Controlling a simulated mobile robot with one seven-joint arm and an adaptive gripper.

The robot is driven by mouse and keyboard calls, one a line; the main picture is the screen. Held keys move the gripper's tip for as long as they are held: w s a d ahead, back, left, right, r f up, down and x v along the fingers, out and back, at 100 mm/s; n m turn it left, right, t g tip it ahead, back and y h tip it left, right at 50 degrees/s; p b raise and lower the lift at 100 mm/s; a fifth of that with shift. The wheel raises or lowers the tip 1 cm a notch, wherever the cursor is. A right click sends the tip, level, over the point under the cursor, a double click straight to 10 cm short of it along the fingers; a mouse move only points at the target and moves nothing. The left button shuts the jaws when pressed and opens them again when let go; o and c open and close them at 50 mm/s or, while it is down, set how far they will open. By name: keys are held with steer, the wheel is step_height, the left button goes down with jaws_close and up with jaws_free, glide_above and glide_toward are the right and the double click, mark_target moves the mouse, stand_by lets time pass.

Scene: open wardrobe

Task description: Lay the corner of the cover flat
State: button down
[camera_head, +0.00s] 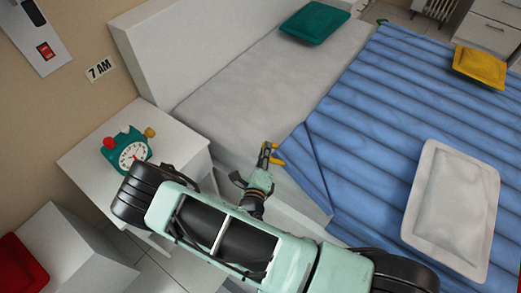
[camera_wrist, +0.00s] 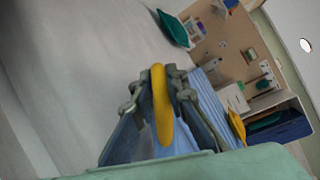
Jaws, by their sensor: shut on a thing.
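The blue quilted cover (camera_head: 375,105) lies over the right part of the bed. Its near left corner is folded, with a diagonal edge across it. My gripper (camera_head: 268,154) is at this corner, above the near end of the bed. It is shut on a yellow loop (camera_head: 277,160) at the cover's corner. In the wrist view the yellow loop (camera_wrist: 161,105) stands between the two fingers of my gripper (camera_wrist: 160,82), with blue cloth (camera_wrist: 165,150) below and around it. The arm hides part of the bed's near edge.
The grey mattress (camera_head: 260,90) is bare on the left, with a green pillow (camera_head: 315,22) at its far end. A yellow cushion (camera_head: 480,66) and a white cushion (camera_head: 452,208) lie on the cover. A bedside table (camera_head: 185,140) with an alarm clock (camera_head: 130,154) stands left.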

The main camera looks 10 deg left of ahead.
steer(key=shift+w+d+r+p, duration=0.2)
steer(key=shift+d+r+p, duration=0.3)
steer(key=shift+r, duration=0.25)
steer(key=shift+w+d+r+p, duration=0.2)
steer(key=shift+d+r+p, duration=0.2)
steer(key=shift+r+p, duration=0.25)
steer(key=c, duration=1.9)
jaws_free()
steer(key=s+r, duration=0.2)
steer(key=s, duration=1)
steer(key=shift+d, duration=0.3)
steer(key=shift+w, duration=0.1)
